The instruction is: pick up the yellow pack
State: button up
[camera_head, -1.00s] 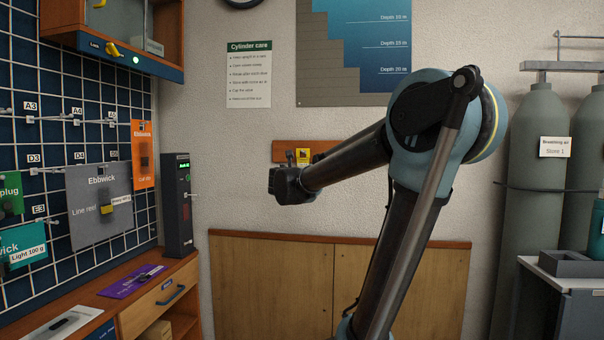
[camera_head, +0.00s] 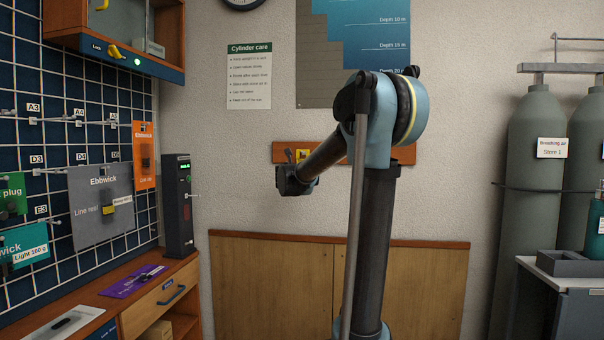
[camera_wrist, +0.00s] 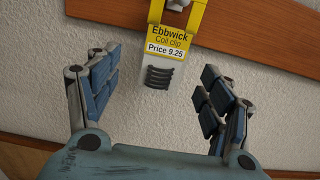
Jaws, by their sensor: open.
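The yellow pack (camera_wrist: 176,45) hangs against the wall in the wrist view, on a wooden rail (camera_wrist: 258,32). It reads "Ebbwick Coil clip", with a price strip and a pale lower part showing dark coils. My gripper (camera_wrist: 158,92) is open below the pack, one finger on each side in the picture, and neither finger touches it.
A pegboard grid (camera_head: 60,130) with a grey pack (camera_head: 100,206) and an orange pack (camera_head: 144,150) stands at the left. A dark upright unit (camera_head: 178,210) is beside it. Gas cylinders (camera_head: 534,190) stand at the right. Wooden panels (camera_head: 270,285) line the lower wall.

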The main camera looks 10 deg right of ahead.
jog(key=shift+x, duration=3.25)
jog(key=shift+d, duration=0.15)
jog(key=c, duration=1.3)
jog(key=shift+o, duration=0.2)
jog(key=shift+r, duration=0.25)
jog(key=r+v, duration=0.1)
jog(key=v, duration=1.7)
